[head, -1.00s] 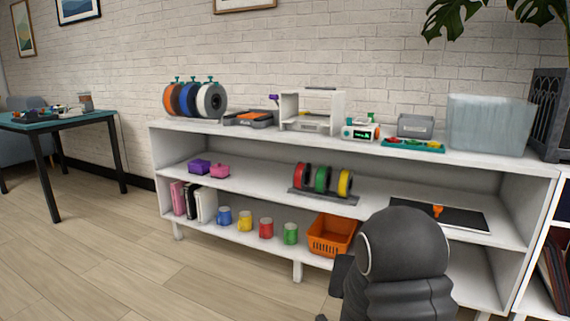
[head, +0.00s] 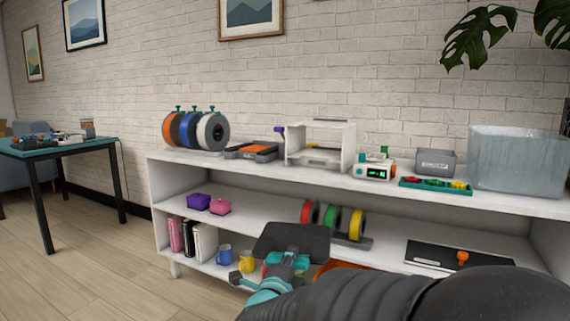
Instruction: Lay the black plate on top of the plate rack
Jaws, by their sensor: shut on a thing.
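The black plate (head: 292,238), a flat dark square with rounded corners, is held out in front of the white shelf unit. My gripper (head: 287,258), with teal parts, is shut on its near edge. The plate hides part of the middle shelf's front edge and the lower shelf behind it. What looks like the plate rack (head: 252,150), a low grey and dark stand with an orange slab in it, sits on the top shelf, left of the white printer-like frame. The plate is well below and apart from it.
Spools (head: 198,130) stand left of the rack, the white frame (head: 321,144) right of it. A small device (head: 374,170), a tray (head: 436,186) and a clear bin (head: 515,157) are farther right. Coloured spools (head: 357,225) and a dark board (head: 430,253) occupy the middle shelf.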

